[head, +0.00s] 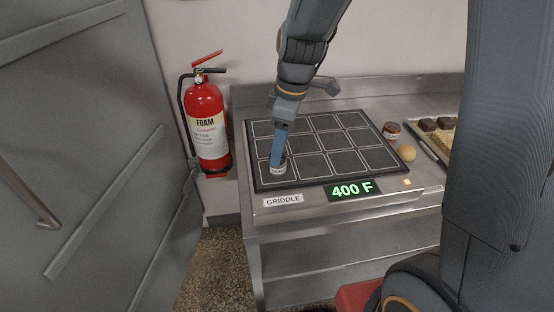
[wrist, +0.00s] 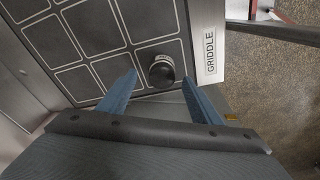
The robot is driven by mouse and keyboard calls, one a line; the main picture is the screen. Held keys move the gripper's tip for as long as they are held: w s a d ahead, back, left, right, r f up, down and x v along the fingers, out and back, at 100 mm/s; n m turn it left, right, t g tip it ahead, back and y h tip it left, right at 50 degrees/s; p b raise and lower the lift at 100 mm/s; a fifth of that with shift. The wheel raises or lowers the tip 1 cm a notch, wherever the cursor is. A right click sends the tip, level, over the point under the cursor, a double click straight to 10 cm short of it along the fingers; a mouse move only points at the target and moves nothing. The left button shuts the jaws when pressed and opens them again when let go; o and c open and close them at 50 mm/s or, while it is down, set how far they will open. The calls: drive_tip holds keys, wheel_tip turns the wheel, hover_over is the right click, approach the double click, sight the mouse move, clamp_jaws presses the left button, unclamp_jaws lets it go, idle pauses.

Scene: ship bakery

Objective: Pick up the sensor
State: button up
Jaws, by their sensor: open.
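The sensor (wrist: 161,72) is a small round puck with a dark top and a pale labelled band. It sits on the black griddle plate (wrist: 84,30), near the corner by the GRIDDLE label. In the head view the sensor (head: 278,170) is partly hidden by my gripper (head: 277,160), which is just above or around it at the front left of the griddle. In the wrist view my blue fingers are spread wide, with the sensor between and slightly beyond their tips (wrist: 160,80). The fingers do not visibly touch it.
A red foam extinguisher (head: 206,122) hangs on the wall to the left. A sign reading 400 F (head: 353,190) is on the griddle's front. The other griddle squares are empty.

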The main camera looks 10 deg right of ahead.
sight(280, 170)
drive_tip(key=shift+a+f+p, duration=0.2)
drive_tip(key=shift+f+p, duration=0.05)
drive_tip(key=shift+f, duration=0.65)
drive_tip(key=shift+a+f+p, duration=0.2)
drive_tip(key=shift+f+p, duration=0.05)
drive_tip(key=shift+f, duration=0.6)
drive_tip(key=c, duration=1.4)
drive_tip(key=shift+r, duration=0.15)
